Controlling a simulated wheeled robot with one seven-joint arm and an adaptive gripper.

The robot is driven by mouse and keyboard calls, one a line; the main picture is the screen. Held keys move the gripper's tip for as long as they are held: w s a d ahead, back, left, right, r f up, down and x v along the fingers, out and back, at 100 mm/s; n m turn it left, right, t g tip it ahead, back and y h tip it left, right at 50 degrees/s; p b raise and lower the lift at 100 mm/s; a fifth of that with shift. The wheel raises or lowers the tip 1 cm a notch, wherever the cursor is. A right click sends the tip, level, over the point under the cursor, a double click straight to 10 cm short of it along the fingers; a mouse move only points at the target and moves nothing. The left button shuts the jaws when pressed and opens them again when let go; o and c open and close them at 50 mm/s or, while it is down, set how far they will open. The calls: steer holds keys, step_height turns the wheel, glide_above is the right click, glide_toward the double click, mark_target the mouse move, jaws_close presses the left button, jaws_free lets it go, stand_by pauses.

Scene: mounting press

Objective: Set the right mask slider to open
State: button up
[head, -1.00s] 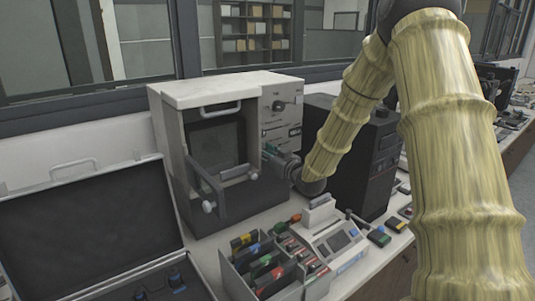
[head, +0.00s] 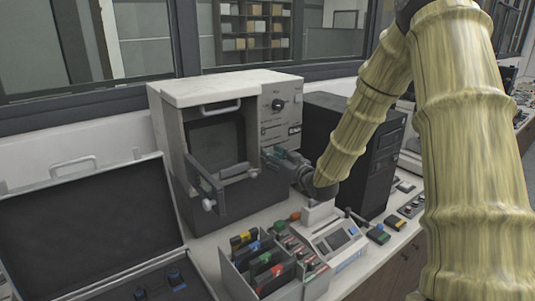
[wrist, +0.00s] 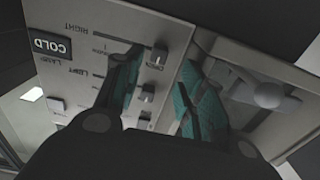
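The press's control panel (wrist: 110,30) fills the upper left of the wrist view, with its lettering turned over. It carries small grey knobs: one (wrist: 159,53) at the end of the row marked RIGHT, and another (wrist: 148,92) lower, near the LEFT row. My gripper (wrist: 162,62) is open, with teal pads on either side of these knobs. Nothing is visibly held, and contact with a knob cannot be told. In the head view my gripper (head: 272,154) is at the panel's lower part, which it partly hides. The slider markings are too small to read there.
The press (head: 225,90) has its front door (head: 205,188) swung open beside my gripper. A black tower (head: 360,150) stands close at the right. A sorting tray (head: 235,272) and a small device (head: 335,240) lie below. An open case (head: 90,230) is at left.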

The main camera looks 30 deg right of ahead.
steer(key=shift+s+d, duration=0.15)
steer(key=shift+s, duration=0.65)
steer(key=shift+s+d, duration=0.1)
steer(key=shift+s, duration=0.7)
steer(key=shift+d+f, duration=0.1)
